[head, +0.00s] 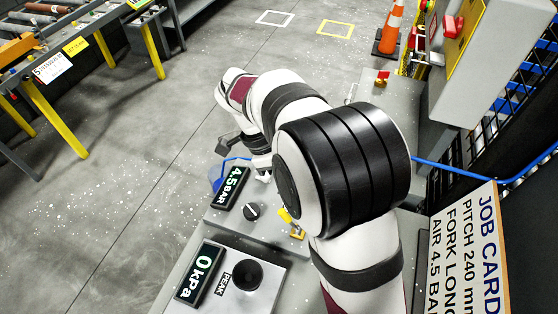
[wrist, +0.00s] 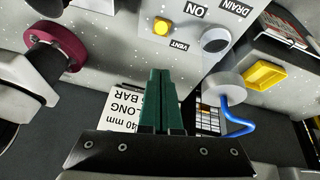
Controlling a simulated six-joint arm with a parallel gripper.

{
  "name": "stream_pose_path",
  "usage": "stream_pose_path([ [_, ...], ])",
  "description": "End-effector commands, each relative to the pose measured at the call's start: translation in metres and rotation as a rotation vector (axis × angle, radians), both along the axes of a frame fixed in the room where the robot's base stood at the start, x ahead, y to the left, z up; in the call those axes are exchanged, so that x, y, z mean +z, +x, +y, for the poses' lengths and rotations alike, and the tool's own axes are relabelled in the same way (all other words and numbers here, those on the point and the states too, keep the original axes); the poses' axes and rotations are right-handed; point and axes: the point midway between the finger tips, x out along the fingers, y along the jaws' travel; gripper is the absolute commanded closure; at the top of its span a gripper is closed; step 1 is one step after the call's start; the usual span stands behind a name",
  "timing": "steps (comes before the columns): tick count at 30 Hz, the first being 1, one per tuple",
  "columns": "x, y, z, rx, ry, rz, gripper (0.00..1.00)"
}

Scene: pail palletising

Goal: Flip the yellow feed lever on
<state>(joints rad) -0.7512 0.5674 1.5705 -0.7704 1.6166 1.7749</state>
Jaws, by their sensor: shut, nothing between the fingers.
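The yellow lever (head: 290,221) stands on the grey control panel (head: 232,226) in the head view, close beside my arm. In the wrist view, a small yellow fitting (wrist: 162,27) sits on a grey face near the words ON and VENT; I cannot tell if it is the same lever. My gripper (wrist: 161,78) shows as two dark green fingers, shut together with nothing between them. The fingertips appear below the yellow fitting in the picture; the gap between them is unclear. In the head view the fingers are not clearly visible.
A black knob (head: 252,211), a 4.5 BAR display (head: 232,188) and a 0 kPa display (head: 200,275) are near the lever. The job card (head: 475,250) stands at right. The wrist view shows a blue hose (wrist: 236,120) and yellow tray (wrist: 265,76). Open floor lies left.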

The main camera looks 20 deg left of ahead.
Motion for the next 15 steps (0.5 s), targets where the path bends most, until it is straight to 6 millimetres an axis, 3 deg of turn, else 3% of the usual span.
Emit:
stream_pose_path([
  [7,0.048,0.003,0.028,0.000,0.001,-0.002,1.00],
  [15,0.067,0.003,0.038,-0.002,-0.002,0.001,1.00],
])
